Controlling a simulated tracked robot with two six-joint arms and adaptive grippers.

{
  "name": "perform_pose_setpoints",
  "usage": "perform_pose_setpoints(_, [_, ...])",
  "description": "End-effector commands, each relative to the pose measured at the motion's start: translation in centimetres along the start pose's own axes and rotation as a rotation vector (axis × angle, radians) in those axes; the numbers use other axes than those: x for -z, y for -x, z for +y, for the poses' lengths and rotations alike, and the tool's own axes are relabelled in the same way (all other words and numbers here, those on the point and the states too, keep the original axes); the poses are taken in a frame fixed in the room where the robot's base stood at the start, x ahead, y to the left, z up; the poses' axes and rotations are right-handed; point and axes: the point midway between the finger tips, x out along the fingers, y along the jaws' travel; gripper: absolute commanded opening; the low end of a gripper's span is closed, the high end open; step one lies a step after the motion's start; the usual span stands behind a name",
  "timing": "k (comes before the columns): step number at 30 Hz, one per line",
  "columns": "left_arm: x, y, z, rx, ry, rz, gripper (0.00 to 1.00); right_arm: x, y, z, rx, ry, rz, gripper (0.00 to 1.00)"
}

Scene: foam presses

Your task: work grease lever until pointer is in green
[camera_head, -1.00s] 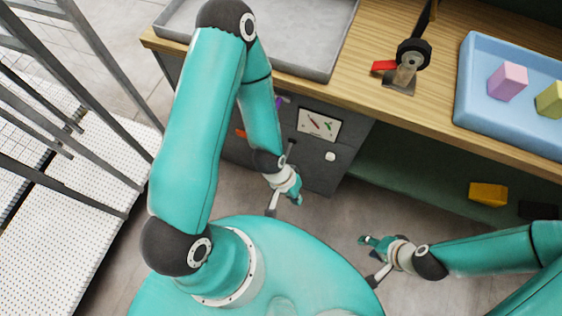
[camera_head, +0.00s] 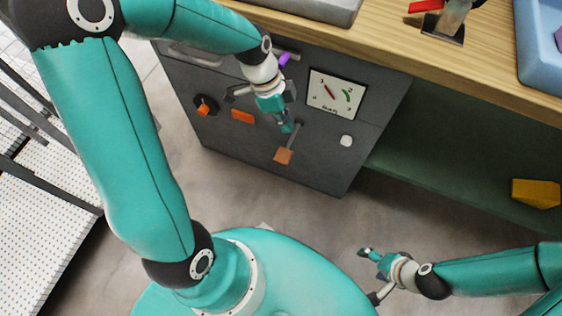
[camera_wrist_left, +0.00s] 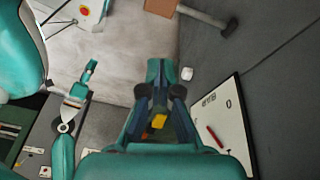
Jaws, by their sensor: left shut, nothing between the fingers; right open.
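The grease lever has a brown-orange block handle (camera_head: 283,155) on a thin grey rod at the dark cabinet front. Its handle also shows at the top of the left wrist view (camera_wrist_left: 160,6). The white gauge (camera_head: 337,94) has a red slanted mark on its left and a green arc on its right; I cannot tell clearly which mark is the pointer. The gauge is partly visible in the left wrist view (camera_wrist_left: 232,120). My left gripper (camera_head: 287,128) is shut and empty, just above the handle near the rod. My right gripper (camera_head: 370,256) is open and empty, low over the floor.
The cabinet front also carries an orange block (camera_head: 243,116), a dark knob with an orange grip (camera_head: 204,106), a purple piece (camera_head: 284,60) and a white button (camera_head: 346,141). The wooden worktop (camera_head: 400,50) overhangs it. A yellow block (camera_head: 536,193) sits on the green shelf.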

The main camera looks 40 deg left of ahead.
Motion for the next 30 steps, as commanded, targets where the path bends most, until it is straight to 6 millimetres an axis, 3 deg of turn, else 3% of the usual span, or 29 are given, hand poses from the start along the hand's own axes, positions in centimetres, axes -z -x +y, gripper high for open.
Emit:
perform_pose_setpoints(1, [-1.0,-0.2,-0.5,0.013,-0.068,-0.002,0.0,0.0,-2.5,0.9,0.0,0.0,0.001,0.77])
perform_pose_setpoints(5, [-2.1,1.6,-0.2,0.009,-0.205,-0.013,0.0,0.1,-4.1,1.5,0.0,0.0,0.001,0.77])
perform_pose_setpoints(10, [-2.6,2.9,0.1,0.004,-0.276,-0.018,0.0,0.1,-4.5,1.6,0.0,0.0,0.001,0.77])
perform_pose_setpoints(18, [-2.6,3.0,0.2,0.001,-0.28,-0.019,0.0,0.1,-4.3,1.6,0.0,0.0,0.001,0.77])
perform_pose_setpoints(23, [-2.6,2.5,0.2,0.0,-0.279,-0.019,0.0,0.1,-4.5,1.6,0.0,0.0,0.001,0.77])
perform_pose_setpoints(30, [-2.7,-0.7,0.2,-0.003,-0.28,-0.019,0.0,0.1,-5.7,2.1,0.0,0.0,0.001,0.77])
